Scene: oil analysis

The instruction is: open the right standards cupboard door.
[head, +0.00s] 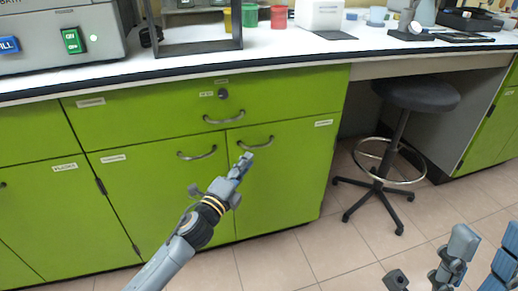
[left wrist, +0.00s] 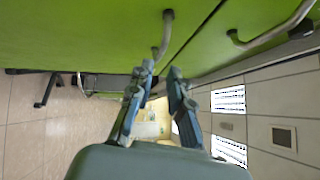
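The right cupboard door (head: 285,185) is green and looks shut, flush with the cupboard front, below a wide drawer. Its curved metal handle (head: 256,143) is near its upper left corner; its small label is too small to read. My left gripper (head: 245,160) is just below and in front of this handle. In the left wrist view its two fingers (left wrist: 162,72) are apart, with a gap between the tips. The handle (left wrist: 163,35) appears just beyond them, not clearly held. My right gripper (head: 455,255) is at the lower right, away from the cupboard, its opening unclear.
The left door (head: 160,200) has its own handle (head: 197,153) close by. The drawer (head: 200,108) has a handle and lock above. A stool (head: 418,95) stands right of the cupboard under the worktop. The tiled floor (head: 300,255) in front is clear.

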